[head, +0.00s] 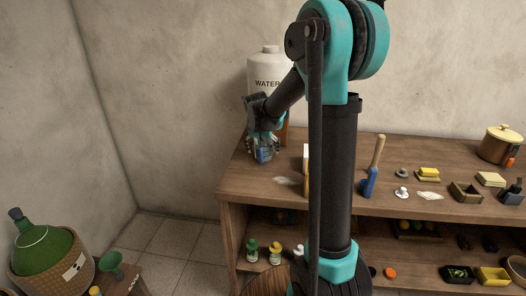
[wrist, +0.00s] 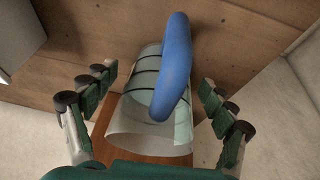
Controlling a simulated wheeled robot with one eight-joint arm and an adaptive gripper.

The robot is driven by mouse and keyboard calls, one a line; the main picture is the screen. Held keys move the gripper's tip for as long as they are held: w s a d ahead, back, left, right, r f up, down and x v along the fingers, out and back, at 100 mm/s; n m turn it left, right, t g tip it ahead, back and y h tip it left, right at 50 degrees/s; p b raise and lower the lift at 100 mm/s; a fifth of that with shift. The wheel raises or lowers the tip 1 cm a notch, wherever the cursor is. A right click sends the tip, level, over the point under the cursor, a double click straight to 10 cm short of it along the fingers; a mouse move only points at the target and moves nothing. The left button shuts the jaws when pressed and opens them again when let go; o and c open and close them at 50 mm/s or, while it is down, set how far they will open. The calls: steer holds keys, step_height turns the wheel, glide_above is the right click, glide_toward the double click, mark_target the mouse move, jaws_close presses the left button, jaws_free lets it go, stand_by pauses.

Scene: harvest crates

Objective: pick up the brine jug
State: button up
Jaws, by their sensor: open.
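A clear jug with dark bands and a thick blue handle, seemingly the brine jug (wrist: 150,142), lies in the middle of the wrist view. Its blue handle (wrist: 174,70) faces my camera. In the head view the jug (head: 264,156) shows as a small bluish clear shape at the left end of the wooden table, partly hidden by my gripper. My gripper (head: 264,137) is above it at the table's left end. In the wrist view my gripper (wrist: 158,98) is open, with green-padded fingers spread on both sides of the jug. I cannot tell whether they touch it.
A white container marked WATER (head: 267,75) stands close behind my gripper. A blue tool with a wooden handle (head: 371,175) stands farther right on the table (head: 250,185). Bottles (head: 275,254) stand on the lower shelf. A green demijohn (head: 42,250) is at lower left.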

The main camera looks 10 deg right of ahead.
steer(key=c, duration=1.7)
steer(key=shift+o, duration=0.2)
steer(key=shift+r, duration=0.2)
